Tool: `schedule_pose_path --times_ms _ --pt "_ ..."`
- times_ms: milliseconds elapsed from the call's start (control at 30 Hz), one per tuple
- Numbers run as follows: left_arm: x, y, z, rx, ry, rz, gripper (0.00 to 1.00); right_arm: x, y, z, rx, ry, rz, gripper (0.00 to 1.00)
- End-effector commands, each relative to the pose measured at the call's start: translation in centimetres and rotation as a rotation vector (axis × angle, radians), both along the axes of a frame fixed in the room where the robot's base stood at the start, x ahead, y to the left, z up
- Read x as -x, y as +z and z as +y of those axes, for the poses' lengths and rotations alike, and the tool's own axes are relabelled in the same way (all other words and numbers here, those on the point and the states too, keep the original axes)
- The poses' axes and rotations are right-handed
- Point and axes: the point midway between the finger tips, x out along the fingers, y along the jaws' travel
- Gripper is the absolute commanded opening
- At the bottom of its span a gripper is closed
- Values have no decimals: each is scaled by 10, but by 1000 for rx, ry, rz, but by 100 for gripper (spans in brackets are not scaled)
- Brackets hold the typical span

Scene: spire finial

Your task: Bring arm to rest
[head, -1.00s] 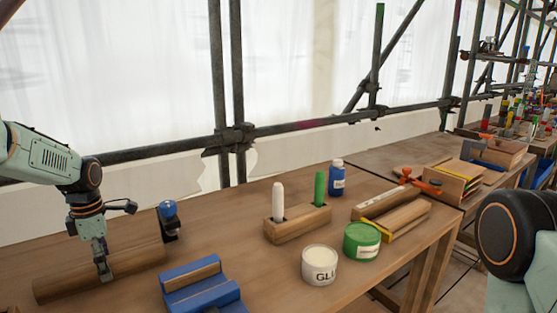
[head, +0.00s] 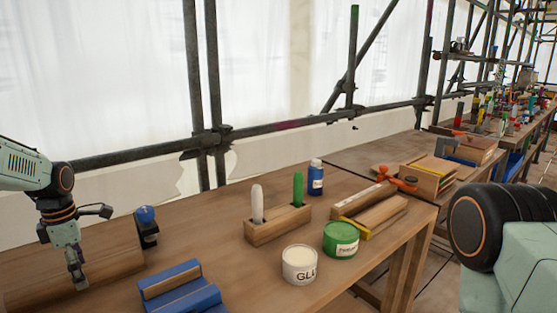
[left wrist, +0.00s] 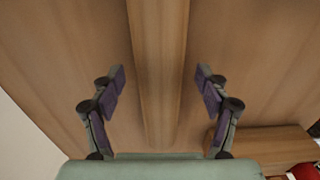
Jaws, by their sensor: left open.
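My left gripper (head: 77,280) is at the left of the head view, pointing down over the workbench by a long wooden piece (head: 110,255). In the left wrist view its two fingers (left wrist: 160,92) are spread wide, with the long wooden piece (left wrist: 158,60) running between them and touching neither. The gripper is empty. At the right of the head view a dark round joint and pale green link of my right arm show; my right gripper is out of view.
A blue-topped tool (head: 147,225) and a blue block (head: 180,290) stand near the left gripper. A wooden holder (head: 278,225), a glue tin (head: 299,264), a green tin (head: 341,239) and a blue bottle (head: 316,178) are further right. Scaffold poles (head: 202,90) rise behind the workbench (head: 225,265).

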Motion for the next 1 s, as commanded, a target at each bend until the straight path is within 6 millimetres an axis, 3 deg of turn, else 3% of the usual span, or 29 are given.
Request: schedule_pose_path --times_ms 67,200,767,1000 --pt "1 -17 0 0 0 3 75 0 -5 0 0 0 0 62" --pt "-1 16 0 0 0 -4 75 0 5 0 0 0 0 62" --pt "-1 112 -1 -1 0 -3 75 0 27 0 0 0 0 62" --pt "1 62 0 0 0 4 75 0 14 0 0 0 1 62"
